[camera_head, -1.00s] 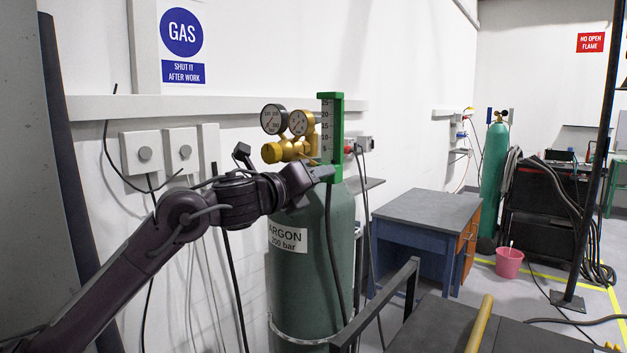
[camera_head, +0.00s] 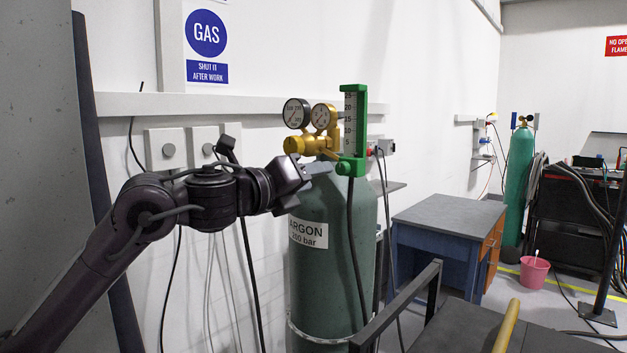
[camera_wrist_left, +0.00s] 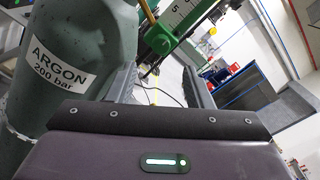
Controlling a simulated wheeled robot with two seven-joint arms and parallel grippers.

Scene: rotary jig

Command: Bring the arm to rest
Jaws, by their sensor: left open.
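The green argon cylinder (camera_head: 330,275) stands upright against the wall, with a brass regulator (camera_head: 312,145), two round gauges and a green flowmeter (camera_head: 353,125) on top. My left arm reaches in from the left. My left gripper (camera_head: 318,169) is at the height of the cylinder's shoulder, just left of the flowmeter's green base, and looks apart from it. In the left wrist view its two grey fingers (camera_wrist_left: 158,82) are spread with nothing between them. The cylinder (camera_wrist_left: 75,40) fills the left there, and the flowmeter (camera_wrist_left: 172,28) shows beyond the fingers. My right gripper is out of view.
A blue bench (camera_head: 440,240) stands right of the cylinder. A dark rail (camera_head: 395,305) and a grey surface with a yellow bar (camera_head: 507,327) are in front. A second green cylinder (camera_head: 519,180) and a pink bucket (camera_head: 534,273) are farther back. Black cables hang along the wall.

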